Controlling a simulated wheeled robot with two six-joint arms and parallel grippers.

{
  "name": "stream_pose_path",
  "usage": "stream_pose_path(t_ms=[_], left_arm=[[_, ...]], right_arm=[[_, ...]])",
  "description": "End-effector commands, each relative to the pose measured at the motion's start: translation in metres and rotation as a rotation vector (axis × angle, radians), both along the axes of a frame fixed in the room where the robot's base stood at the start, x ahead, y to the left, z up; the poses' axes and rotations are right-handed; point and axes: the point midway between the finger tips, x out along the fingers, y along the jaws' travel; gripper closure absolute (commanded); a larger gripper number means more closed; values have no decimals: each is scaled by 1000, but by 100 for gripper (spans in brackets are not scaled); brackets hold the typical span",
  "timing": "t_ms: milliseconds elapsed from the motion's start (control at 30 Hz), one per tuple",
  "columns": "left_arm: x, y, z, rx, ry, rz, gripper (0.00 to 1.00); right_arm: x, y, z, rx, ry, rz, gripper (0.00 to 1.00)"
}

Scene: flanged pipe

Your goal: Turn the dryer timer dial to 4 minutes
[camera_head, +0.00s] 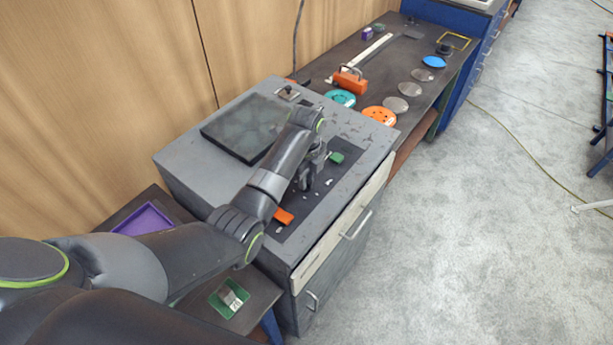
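The dryer appears to be the grey box-shaped unit (185,160) in the middle of the view, with a dark panel (343,183) on its top along the front side. My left arm reaches in from the left across it. My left gripper (306,184) points down at the panel, between a green piece (336,158) and an orange piece (284,216). The timer dial cannot be made out; it may be hidden under the gripper. The fingers are too small and dark to show whether they are apart or holding anything. My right gripper is out of view.
A dark square plate (243,127) lies on the unit's top. The bench (398,62) behind holds an orange block-like object (349,80) and several coloured discs. Open floor (470,220) lies to the right.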

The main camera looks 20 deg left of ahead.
Motion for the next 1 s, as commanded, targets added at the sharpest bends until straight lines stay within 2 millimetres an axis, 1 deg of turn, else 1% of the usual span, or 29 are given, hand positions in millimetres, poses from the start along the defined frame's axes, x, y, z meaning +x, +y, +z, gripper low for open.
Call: stream_pose_path(t_ms=[33,133,167,367,567,767,1000], left_arm=[[0,0,0,0,0,0,86],[0,0,0,0,0,0,100],[0,0,0,0,0,0,100],[0,0,0,0,0,5,100],[0,0,0,-1,1,55,100],[0,0,0,-1,1,176,100],[0,0,0,-1,1,393,100]], right_arm=[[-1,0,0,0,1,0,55],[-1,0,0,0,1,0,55],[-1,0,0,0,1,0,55],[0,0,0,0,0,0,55],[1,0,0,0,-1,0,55],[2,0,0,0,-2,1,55],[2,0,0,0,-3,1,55]])
